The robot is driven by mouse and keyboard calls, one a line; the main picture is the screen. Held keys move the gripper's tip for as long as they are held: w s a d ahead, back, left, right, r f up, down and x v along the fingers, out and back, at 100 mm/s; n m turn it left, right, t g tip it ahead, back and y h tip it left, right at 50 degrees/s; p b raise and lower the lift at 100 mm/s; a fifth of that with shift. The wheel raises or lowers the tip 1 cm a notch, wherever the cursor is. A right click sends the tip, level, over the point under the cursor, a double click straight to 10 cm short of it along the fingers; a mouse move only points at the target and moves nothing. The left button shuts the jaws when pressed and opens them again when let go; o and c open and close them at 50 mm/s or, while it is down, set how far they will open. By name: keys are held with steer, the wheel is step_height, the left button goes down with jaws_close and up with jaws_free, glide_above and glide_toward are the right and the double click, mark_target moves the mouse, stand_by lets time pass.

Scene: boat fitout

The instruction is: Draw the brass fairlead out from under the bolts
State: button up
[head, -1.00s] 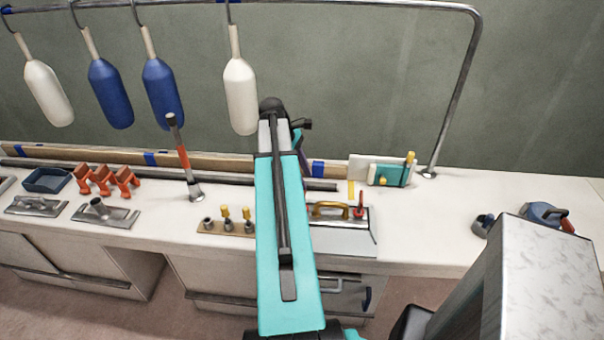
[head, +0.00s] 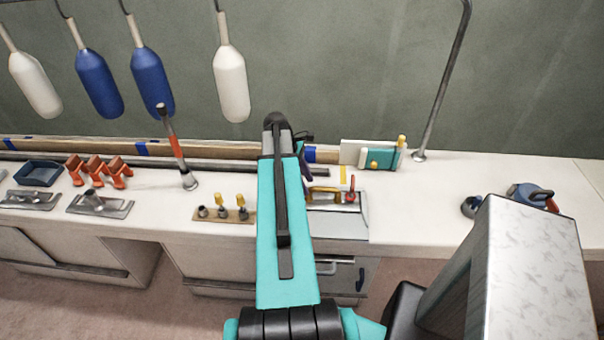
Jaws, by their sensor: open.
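A low brass-coloured piece (head: 325,189), which looks like the fairlead, sits on a pale metal plate (head: 338,224) on the bench, just right of my arm. My arm covers its left end. A small red upright part (head: 350,188) stands at its right end. Whether bolts sit over the brass piece is too small to tell. My teal arm reaches forward over the bench, with its wrist near the back. My gripper's fingers are hidden behind the arm, so their distance from the brass piece does not show.
A wooden strip (head: 238,216) with yellow-topped pegs lies left of my arm. A red-handled tool (head: 176,150) stands beyond it. A teal block (head: 381,158) with yellow knobs is at the back. White and blue fenders (head: 232,82) hang above.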

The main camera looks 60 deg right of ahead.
mark_target(310, 189)
steer(key=shift+p+x, duration=0.45)
steer(key=shift+x, duration=1.6)
jaws_close()
steer(key=shift+s+a, duration=0.55)
steer(key=shift+a, duration=0.85)
steer(key=shift+s+a, duration=0.55)
steer(key=shift+a, duration=0.8)
steer(key=shift+s+a, duration=0.55)
steer(key=shift+a, duration=0.85)
jaws_free()
steer(key=shift+r, duration=0.1)
steer(key=shift+b+v, duration=1.3)
steer(key=shift+v, duration=5.55)
